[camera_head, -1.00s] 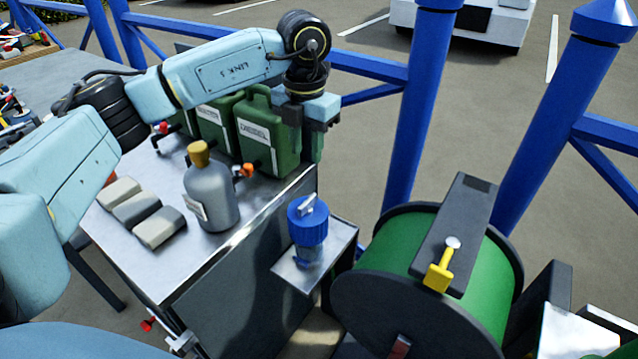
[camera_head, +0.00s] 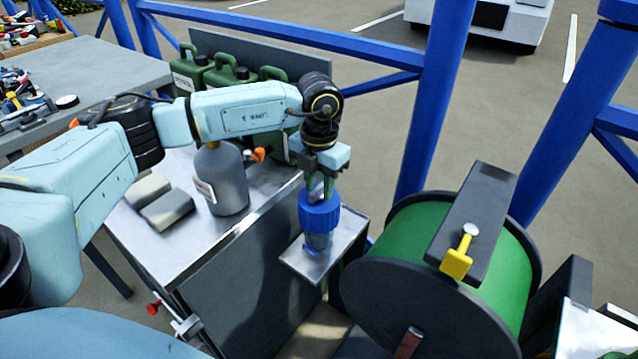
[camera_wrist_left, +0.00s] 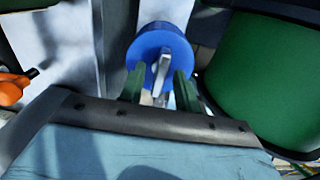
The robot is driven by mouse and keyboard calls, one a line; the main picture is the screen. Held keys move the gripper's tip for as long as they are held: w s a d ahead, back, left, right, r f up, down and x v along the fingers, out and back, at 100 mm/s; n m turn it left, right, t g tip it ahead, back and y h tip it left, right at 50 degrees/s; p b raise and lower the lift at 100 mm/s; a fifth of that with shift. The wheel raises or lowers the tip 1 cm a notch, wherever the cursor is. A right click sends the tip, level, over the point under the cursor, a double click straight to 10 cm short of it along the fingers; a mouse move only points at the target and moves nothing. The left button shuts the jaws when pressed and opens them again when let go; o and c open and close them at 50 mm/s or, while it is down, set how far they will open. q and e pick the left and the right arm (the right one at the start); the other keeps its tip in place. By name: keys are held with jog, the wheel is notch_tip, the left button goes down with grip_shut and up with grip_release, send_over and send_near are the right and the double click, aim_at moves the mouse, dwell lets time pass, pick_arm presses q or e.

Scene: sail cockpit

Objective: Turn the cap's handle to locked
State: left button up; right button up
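The blue cap (camera_head: 319,212) sits on a fitting on a small metal shelf (camera_head: 352,235) at the side of the bench. In the left wrist view the cap (camera_wrist_left: 150,42) shows from above, with its pale grey handle (camera_wrist_left: 163,72) standing across the top. My left gripper (camera_head: 320,188) points down right at the cap. In the left wrist view its two green fingers (camera_wrist_left: 158,88) are apart, one on each side of the handle, with gaps visible. In the head view the fingers hide the handle. My right gripper is not in view.
A grey bottle (camera_head: 222,180) and grey blocks (camera_head: 166,210) stand on the metal bench. Green canisters (camera_head: 232,73) are behind my left arm. A green hose reel (camera_head: 415,235) with a yellow-handled crank (camera_head: 457,262) is close on the right. Blue posts (camera_head: 432,100) stand behind.

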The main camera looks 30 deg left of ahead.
pick_arm(q)
jog(key=shift+c, duration=0.4)
grip_shut()
